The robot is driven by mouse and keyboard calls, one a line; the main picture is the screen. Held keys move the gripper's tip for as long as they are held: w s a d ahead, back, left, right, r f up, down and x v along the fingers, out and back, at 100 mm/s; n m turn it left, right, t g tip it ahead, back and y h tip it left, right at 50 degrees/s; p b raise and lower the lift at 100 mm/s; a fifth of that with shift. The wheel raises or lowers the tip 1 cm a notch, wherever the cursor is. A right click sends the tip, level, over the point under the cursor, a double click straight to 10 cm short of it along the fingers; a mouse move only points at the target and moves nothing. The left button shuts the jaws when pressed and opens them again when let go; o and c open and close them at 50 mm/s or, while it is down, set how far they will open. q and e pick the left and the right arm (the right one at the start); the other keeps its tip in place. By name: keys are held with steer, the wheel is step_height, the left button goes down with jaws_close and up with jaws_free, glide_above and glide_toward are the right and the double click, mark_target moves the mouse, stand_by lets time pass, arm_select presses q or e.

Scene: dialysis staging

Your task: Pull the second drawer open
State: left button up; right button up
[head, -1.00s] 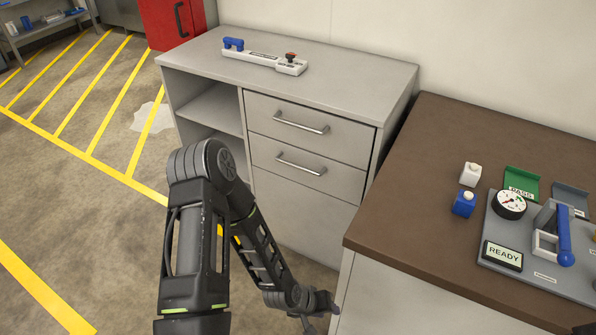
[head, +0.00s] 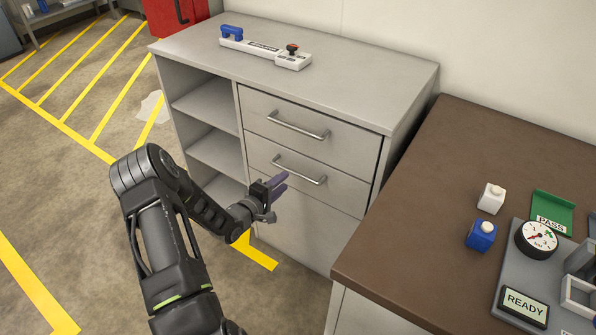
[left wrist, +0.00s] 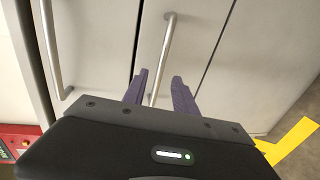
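The second drawer (head: 263,171) is closed in the grey cabinet, below the closed top drawer (head: 258,113). Its silver bar handle (head: 300,170) is free of any grip. My left gripper (head: 281,182) is just in front of and slightly below this handle, near its left part. In the left wrist view its two purple fingers (left wrist: 161,88) are apart, and the second drawer's handle (left wrist: 163,50) runs into the gap between them. I cannot tell how deep the handle sits or whether a finger touches it. My right gripper is out of view.
A brown-topped counter (head: 450,190) stands close on the right, with a gauge (head: 537,238), a READY display (head: 524,304) and small blocks. A white device (head: 265,48) lies on the cabinet top. Open shelves (head: 212,150) are left of the drawers. The floor in front is clear.

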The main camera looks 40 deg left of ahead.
mark_target(295, 173)
arm_select(q)
steer(key=w, duration=0.2)
steer(key=w+f, duration=0.1)
steer(key=w, duration=0.4)
steer(key=shift+w+f, duration=0.3)
steer(key=shift+w, duration=0.05)
steer(key=shift+c, duration=0.4)
jaws_close()
stand_by(0.9)
